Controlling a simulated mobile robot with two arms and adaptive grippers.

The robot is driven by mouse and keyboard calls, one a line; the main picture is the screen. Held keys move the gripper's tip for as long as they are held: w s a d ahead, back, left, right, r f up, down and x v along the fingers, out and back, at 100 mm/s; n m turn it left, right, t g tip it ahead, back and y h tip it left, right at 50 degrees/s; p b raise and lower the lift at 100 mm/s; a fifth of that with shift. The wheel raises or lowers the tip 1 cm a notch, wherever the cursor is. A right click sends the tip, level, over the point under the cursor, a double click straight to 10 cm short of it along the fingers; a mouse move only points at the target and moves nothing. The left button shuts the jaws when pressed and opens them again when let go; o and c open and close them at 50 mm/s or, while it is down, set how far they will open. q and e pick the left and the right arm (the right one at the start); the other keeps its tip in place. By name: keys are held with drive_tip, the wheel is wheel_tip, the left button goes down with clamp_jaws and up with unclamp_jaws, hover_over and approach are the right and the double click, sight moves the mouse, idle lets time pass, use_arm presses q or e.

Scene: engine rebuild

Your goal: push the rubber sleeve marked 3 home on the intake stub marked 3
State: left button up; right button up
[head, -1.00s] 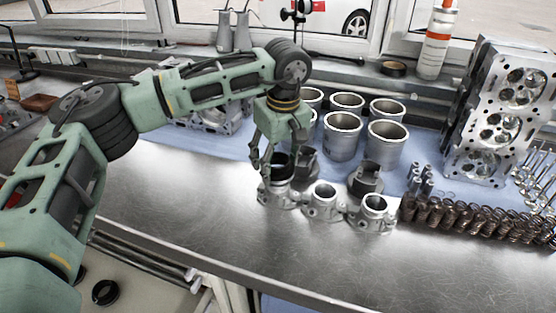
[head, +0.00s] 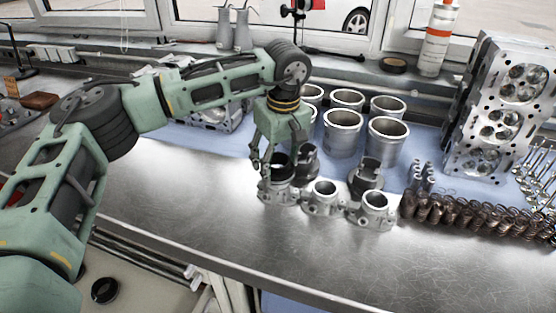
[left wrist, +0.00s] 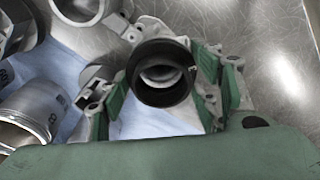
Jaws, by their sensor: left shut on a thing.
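My left gripper (head: 270,167) is shut on a black rubber sleeve (head: 281,171) at the leftmost of three metal intake stubs (head: 277,192) along the bench. In the left wrist view the sleeve (left wrist: 160,98) is a thick black ring between my green fingers, with its open end toward the camera. A pale metal rim shows inside it, so it lines up roughly with the stub below. I cannot tell how far it sits over the stub. My right gripper is not in view.
Two more intake stubs (head: 323,196) (head: 374,207) stand close to the right. Dark pistons (head: 366,178) and metal cylinder liners (head: 343,133) stand behind. Springs (head: 440,211) and cylinder heads (head: 500,115) are at right. The steel bench front (head: 180,215) is clear. Another black ring (head: 104,290) lies lower left.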

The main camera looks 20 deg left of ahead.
use_arm(q)
drive_tip(key=shift+f, duration=0.25)
idle(0.4)
drive_tip(key=shift+f, duration=0.25)
drive_tip(key=o, duration=0.6)
drive_tip(key=c, duration=0.6)
